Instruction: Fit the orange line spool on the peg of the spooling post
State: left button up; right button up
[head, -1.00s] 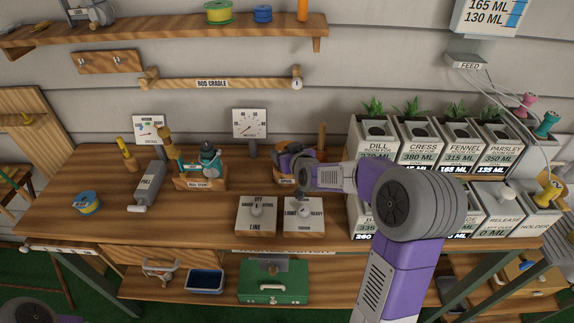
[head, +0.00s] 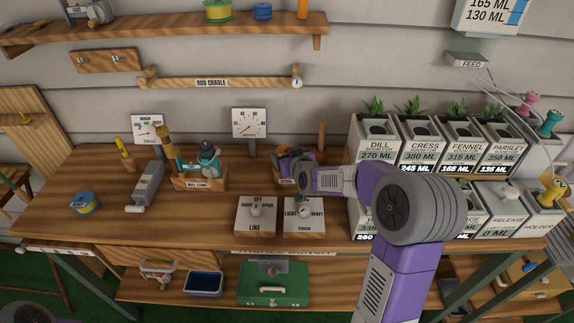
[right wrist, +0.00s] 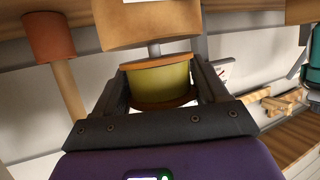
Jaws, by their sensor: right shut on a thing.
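The orange line spool (right wrist: 160,78) has orange-brown flanges and yellow-green winding. In the right wrist view, which looks upside down, it sits between the fingers of my right gripper (right wrist: 155,85), shut on it. The spooling post's wooden base (right wrist: 150,22) is beyond it, and a grey peg (right wrist: 154,50) runs from the base to the spool. The spool is in line with the peg; how far the peg enters it is hidden. In the head view my right gripper (head: 301,165) is at the post's base (head: 286,182) and covers the spool. My left gripper is out of view.
The reel stand (head: 200,183) is left of the post. Two switch boxes (head: 256,217) stand in front. Labelled planters (head: 378,150) crowd the right. An upright wooden handle (head: 322,138) stands close behind my gripper. A blue-yellow spool (head: 84,203) lies at bench left.

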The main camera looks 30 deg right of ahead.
jog(key=shift+f+b, duration=0.45)
jog(key=shift+f, duration=0.05)
jog(key=o, duration=1.1)
jog(key=shift+s+a+r, duration=0.1)
jog(key=shift+s+r, duration=0.4)
jog(key=shift+s, duration=0.05)
jog(key=shift+s+r+p, duration=0.2)
jog(key=shift+s+p, duration=0.05)
jog(key=shift+p, duration=0.15)
jog(key=shift+r+v, duration=0.2)
jog(key=shift+v, duration=0.8)
jog(key=shift+s+a+r+p, duration=0.15)
jog(key=shift+s+r+p, duration=0.45)
jog(key=shift+r, duration=0.05)
